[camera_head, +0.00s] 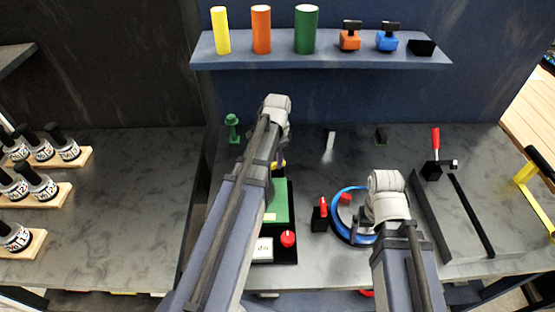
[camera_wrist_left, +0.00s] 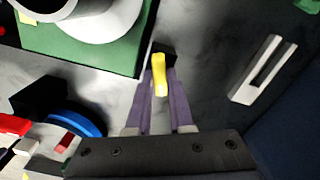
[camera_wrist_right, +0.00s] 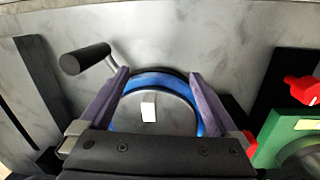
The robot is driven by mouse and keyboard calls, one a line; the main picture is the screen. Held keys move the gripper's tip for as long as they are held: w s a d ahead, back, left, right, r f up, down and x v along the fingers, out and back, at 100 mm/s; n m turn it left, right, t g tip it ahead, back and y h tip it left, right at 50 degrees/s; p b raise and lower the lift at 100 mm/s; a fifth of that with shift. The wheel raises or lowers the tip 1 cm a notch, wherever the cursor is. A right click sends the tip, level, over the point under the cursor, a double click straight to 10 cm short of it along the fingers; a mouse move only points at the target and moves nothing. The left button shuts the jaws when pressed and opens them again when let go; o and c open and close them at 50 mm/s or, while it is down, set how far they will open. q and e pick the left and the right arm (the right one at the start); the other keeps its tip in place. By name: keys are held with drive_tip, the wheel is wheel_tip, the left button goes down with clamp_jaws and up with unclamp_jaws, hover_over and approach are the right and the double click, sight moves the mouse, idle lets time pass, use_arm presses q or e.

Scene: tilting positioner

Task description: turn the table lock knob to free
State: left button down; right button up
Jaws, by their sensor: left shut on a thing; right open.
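A yellow lever-shaped knob (camera_wrist_left: 159,72) on a small black base (camera_wrist_left: 166,50) sits beside the green plate's edge. My left gripper (camera_wrist_left: 159,88) is shut on this yellow knob. In the head view my left arm mostly hides it; only a yellow bit (camera_head: 281,163) shows. A red-topped black block (camera_head: 320,218) stands left of the blue ring (camera_head: 338,210). Which of these is labelled the table lock cannot be read. My right gripper (camera_wrist_right: 160,85) is open, its fingers over the blue ring (camera_wrist_right: 150,80), with a white patch on the disc inside.
A black crank handle (camera_wrist_right: 85,58) stands near the ring. A slotted pale bar (camera_wrist_left: 262,70) lies right of my left gripper. A shelf (camera_head: 320,60) holds cylinders.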

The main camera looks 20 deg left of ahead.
use_arm(q)
drive_tip(key=n, duration=1.3)
drive_tip(key=shift+n, duration=0.4)
idle(0.4)
drive_tip(key=c, duration=0.8)
unclamp_jaws()
wheel_tip(320, 180, up, 8)
drive_tip(key=p, duration=0.8)
drive_tip(key=shift+f, duration=0.1)
